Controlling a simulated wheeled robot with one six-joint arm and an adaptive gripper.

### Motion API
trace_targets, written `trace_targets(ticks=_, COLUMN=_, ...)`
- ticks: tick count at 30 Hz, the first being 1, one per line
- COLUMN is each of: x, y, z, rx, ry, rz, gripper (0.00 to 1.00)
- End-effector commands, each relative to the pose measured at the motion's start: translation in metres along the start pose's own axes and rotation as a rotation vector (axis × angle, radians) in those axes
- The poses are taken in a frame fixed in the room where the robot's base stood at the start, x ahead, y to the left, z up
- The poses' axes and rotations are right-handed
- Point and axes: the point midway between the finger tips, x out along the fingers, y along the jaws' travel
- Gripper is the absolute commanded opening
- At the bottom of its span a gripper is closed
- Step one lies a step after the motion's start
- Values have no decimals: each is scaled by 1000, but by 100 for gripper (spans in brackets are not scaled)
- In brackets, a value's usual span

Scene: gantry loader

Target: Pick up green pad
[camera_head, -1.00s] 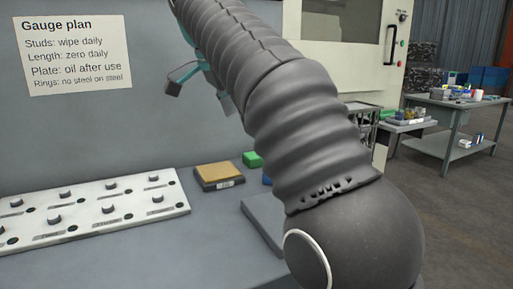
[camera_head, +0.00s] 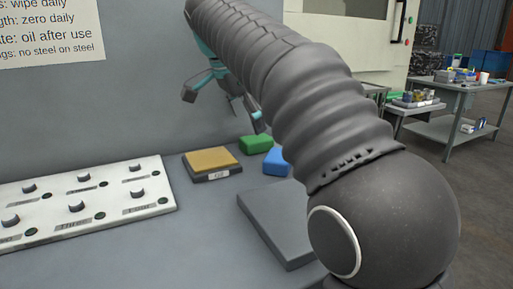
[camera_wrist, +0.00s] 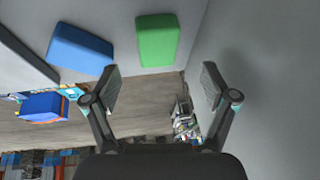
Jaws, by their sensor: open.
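The green pad (camera_head: 256,144) lies on the grey bench near the back panel, just right of a tan-topped block. In the wrist view the green pad (camera_wrist: 158,40) shows at the top centre, beyond the fingertips and between their lines. My gripper (camera_head: 224,92) hangs above the bench, up and left of the pad in the head view. Its two fingers stand wide apart and empty in the wrist view (camera_wrist: 158,88). A blue pad (camera_head: 277,161) lies close beside the green one, and is left of it in the wrist view (camera_wrist: 80,48).
A tan-topped dark block (camera_head: 212,174) sits left of the pads. A grey plate (camera_head: 275,225) lies in front. A white stud board (camera_head: 90,203) is at the left. The back panel (camera_head: 120,105) rises behind. A side table (camera_head: 440,130) stands apart at the right.

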Motion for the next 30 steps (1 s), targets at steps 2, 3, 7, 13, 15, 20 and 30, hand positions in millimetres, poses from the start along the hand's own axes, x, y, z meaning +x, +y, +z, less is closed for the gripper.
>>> trace_targets(ticks=2, x=5, y=0, z=1, rx=0, ry=0, rz=0, gripper=85)
trace_targets(ticks=3, x=10, y=1, z=1, rx=-1, ry=0, rz=1, gripper=85)
trace_targets(ticks=7, x=29, y=3, z=2, rx=-1, ry=0, rz=2, gripper=85)
trace_targets(ticks=13, x=50, y=3, z=1, rx=-1, ry=0, rz=0, gripper=85)
trace_targets(ticks=15, x=52, y=3, z=1, rx=-1, ry=0, rz=-1, gripper=85)
trace_targets(ticks=20, x=52, y=2, z=1, rx=-1, ry=0, rz=-1, gripper=85)
trace_targets(ticks=30, x=52, y=2, z=1, rx=-2, ry=0, rz=0, gripper=30)
